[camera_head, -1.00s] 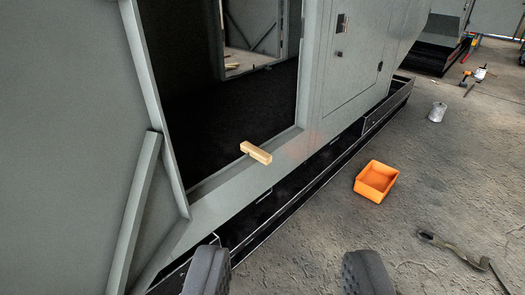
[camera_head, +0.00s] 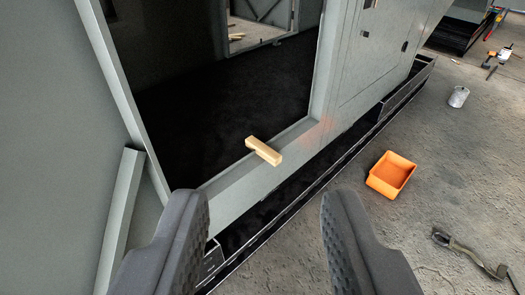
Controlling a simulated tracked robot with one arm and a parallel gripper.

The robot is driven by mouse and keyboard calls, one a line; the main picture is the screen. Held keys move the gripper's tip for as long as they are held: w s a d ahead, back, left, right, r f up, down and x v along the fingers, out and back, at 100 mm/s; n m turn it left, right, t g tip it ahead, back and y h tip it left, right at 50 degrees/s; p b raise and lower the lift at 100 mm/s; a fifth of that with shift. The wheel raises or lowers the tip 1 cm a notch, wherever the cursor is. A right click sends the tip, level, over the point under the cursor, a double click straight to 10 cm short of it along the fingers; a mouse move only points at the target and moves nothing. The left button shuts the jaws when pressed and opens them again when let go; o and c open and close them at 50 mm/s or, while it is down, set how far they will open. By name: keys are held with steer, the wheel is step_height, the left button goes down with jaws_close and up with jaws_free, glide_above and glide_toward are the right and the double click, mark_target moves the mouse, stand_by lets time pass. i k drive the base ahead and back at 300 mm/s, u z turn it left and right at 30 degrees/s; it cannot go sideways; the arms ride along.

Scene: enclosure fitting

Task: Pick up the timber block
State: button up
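The timber block (camera_head: 263,151) is a small pale wooden piece. It rests on the grey sill of the enclosure's doorway (camera_head: 240,190), lying at a slant with its far end toward the dark opening. My gripper (camera_head: 268,205) shows as two dark padded fingers at the bottom of the view. The fingers are wide apart with nothing between them. The block appears above and between the fingertips in the picture, apart from both. No part of the block is hidden by the fingers.
The open grey door (camera_head: 60,130) stands at the left. A black channel (camera_head: 300,180) runs along the enclosure's base. On the concrete floor at right are an orange bin (camera_head: 391,175), a metal can (camera_head: 458,97), a dark strap-like item (camera_head: 470,255) and several tools.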

mark_target(267, 153)
steer(key=z, duration=0.5)
steer(key=i, duration=1.9)
steer(key=u, duration=0.25)
